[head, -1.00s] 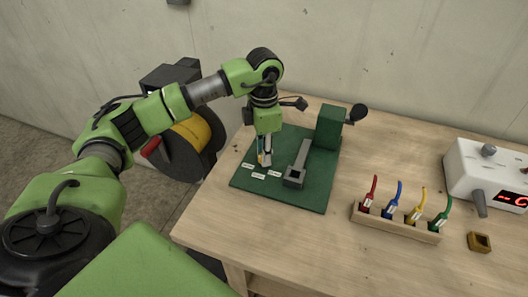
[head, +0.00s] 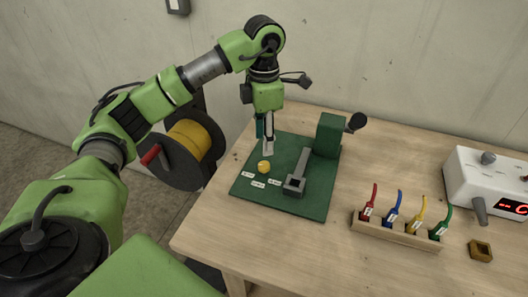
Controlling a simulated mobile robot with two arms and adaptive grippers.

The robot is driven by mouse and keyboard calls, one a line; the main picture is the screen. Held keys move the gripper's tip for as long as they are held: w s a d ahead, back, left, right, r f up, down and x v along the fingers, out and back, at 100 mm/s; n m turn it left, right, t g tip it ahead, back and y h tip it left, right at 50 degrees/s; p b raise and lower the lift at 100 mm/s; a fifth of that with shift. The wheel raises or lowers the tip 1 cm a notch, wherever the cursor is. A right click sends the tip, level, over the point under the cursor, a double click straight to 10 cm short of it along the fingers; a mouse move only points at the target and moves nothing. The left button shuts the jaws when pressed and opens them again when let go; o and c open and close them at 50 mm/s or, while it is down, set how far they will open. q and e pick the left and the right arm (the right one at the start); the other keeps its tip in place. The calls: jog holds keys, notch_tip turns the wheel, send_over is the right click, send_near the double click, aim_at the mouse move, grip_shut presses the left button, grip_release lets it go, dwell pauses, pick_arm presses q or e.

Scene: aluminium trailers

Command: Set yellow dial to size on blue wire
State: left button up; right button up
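The yellow dial (head: 264,167) sits on the front left of a green board (head: 318,205), with several small white labels around its front. The marking on the dial and the label text are too small to read. My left gripper (head: 267,146) points down just behind and above the dial, apart from it. Its fingers show nearly edge-on, so I cannot tell whether they are open. The blue wire (head: 393,207) stands in a wooden rack (head: 400,233) between the red and yellow wires, with a small white tag on it. My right gripper is not in view.
The board carries a grey channel (head: 300,170) and a green block with a black knob (head: 330,135). A white box with a red display (head: 480,175) and a small brass-coloured block (head: 480,250) are at the right. A yellow spool (head: 190,140) stands left of the table.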

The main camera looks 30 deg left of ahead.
pick_arm(q)
notch_tip(320, 180, up, 4)
jog(key=shift+f, duration=0.25)
dwell(0.4)
